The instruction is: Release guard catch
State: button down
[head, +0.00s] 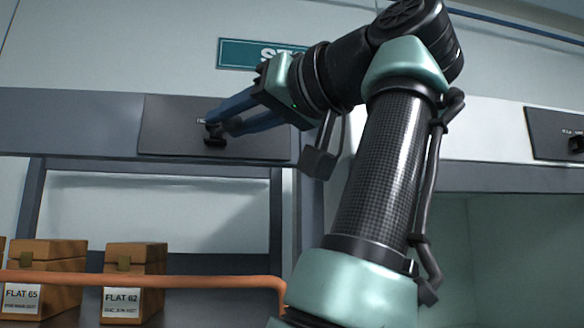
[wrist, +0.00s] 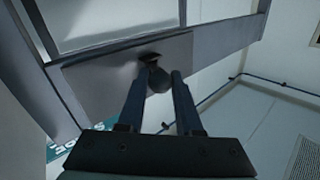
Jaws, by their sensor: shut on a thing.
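The guard catch is a small black knob (head: 214,138) on a dark grey plate (head: 165,125), set on the grey beam above the open bay. My gripper (head: 217,126) reaches it from the right with its blue fingers, which are shut on the knob. In the wrist view, the knob (wrist: 158,78) sits between the two fingertips (wrist: 160,80), against the plate (wrist: 100,78). The fingers cover part of the knob in the head view.
An orange rail (head: 150,279) crosses in front of wooden boxes labelled FLAT 65 (head: 45,270) and FLAT 62 (head: 135,275). A similar dark plate (head: 550,133) with a black knob is at the far right. A teal sign (head: 240,53) hangs above the beam.

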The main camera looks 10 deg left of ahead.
jog(key=shift+w+d+f+n+g+y, duration=0.1)
jog(key=shift+w+f+n+g+y, duration=0.15)
jog(key=shift+n+g, duration=0.2)
jog(key=c, duration=0.8)
grip_release()
jog(key=shift+o, duration=1.1)
jog(key=shift+w+a, duration=0.15)
jog(key=shift+a, duration=0.05)
jog(key=shift+d+r, duration=0.1)
jog(key=shift+s+d, duration=0.2)
jog(key=shift+s, duration=0.05)
jog(key=b+v, duration=0.1)
jog(key=v, duration=1.1)
jog(key=shift+d, duration=0.2)
